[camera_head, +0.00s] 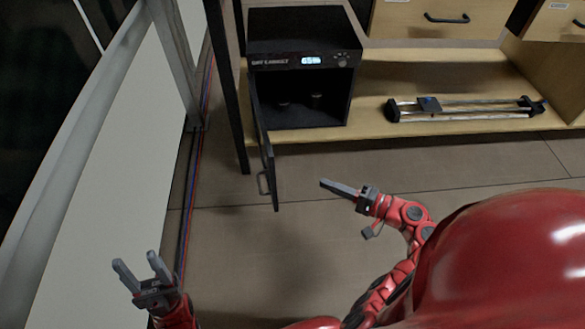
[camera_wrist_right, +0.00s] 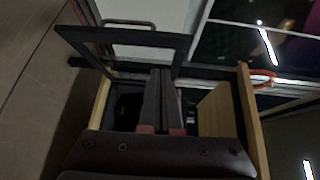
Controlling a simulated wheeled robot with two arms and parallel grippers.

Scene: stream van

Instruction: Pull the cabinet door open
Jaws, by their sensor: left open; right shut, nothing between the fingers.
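The black dry cabinet (camera_head: 305,40), with a lit display, sits at the left end of the low wooden shelf. Its door (camera_head: 262,135) is hinged on the left and stands wide open toward me, so the dark inside with small items shows. The door handle (camera_head: 263,184) is on the door's near end. My right gripper (camera_head: 324,183) is shut and empty, to the right of the door and apart from it. In the right wrist view the shut fingers (camera_wrist_right: 161,75) overlap the picture of the door frame (camera_wrist_right: 125,38). My left gripper (camera_head: 135,263) is open and empty at the lower left.
A camera slider (camera_head: 465,108) lies on the wooden shelf (camera_head: 375,85) to the right of the cabinet. A wooden drawer with a black handle (camera_head: 447,18) is above. A dark post (camera_head: 228,90) stands just left of the cabinet. The floor (camera_head: 300,235) in front is clear.

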